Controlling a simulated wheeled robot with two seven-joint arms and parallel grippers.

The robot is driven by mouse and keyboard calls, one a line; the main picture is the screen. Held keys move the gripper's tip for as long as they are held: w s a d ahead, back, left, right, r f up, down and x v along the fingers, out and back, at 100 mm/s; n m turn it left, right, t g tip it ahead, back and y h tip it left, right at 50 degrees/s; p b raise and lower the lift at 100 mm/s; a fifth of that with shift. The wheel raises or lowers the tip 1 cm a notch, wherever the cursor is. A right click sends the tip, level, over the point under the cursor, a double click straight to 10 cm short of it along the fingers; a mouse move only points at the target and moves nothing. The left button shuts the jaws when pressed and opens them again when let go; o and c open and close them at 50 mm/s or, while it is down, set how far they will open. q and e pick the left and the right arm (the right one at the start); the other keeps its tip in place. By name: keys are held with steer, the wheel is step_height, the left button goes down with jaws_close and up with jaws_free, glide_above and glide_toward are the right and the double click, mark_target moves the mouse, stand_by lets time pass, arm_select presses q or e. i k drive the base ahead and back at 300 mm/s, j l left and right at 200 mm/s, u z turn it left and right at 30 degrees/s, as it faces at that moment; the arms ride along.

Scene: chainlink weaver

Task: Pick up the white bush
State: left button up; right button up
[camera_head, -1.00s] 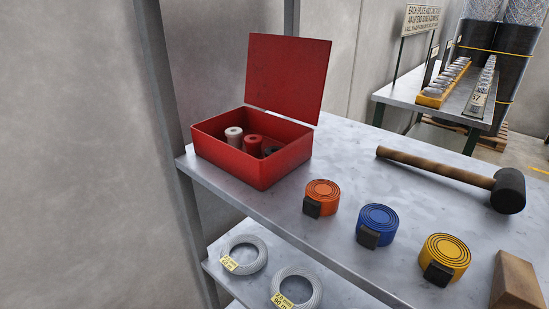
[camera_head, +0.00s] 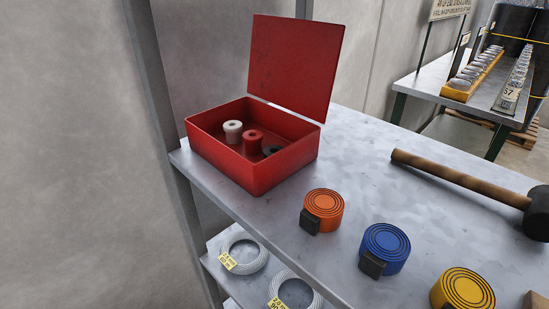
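The white bush (camera_head: 233,132) is a small pale cylinder with a hole in its top. It stands upright inside the open red box (camera_head: 262,177), toward its left side. A red bush (camera_head: 252,142) stands beside it to the right, and a dark ring-shaped piece (camera_head: 271,150) lies farther right, partly hidden by the box's front wall. The box's lid (camera_head: 295,58) is raised at the back. Neither of my grippers is in view.
The box stands at the left end of a grey metal shelf (camera_head: 360,150). Orange (camera_head: 323,206), blue (camera_head: 384,246) and yellow (camera_head: 463,290) strap rolls lie in front and to the right. A mallet (camera_head: 460,183) lies at the right. Wire coils (camera_head: 243,256) are on the lower shelf.

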mark_target(232, 129)
steer(key=i+j, duration=0.1)
steer(key=j, duration=0.35)
steer(key=i+j+u, duration=0.1)
steer(key=j, duration=0.3)
steer(key=i+j, duration=0.1)
steer(key=j, duration=0.35)
steer(key=u, duration=0.05)
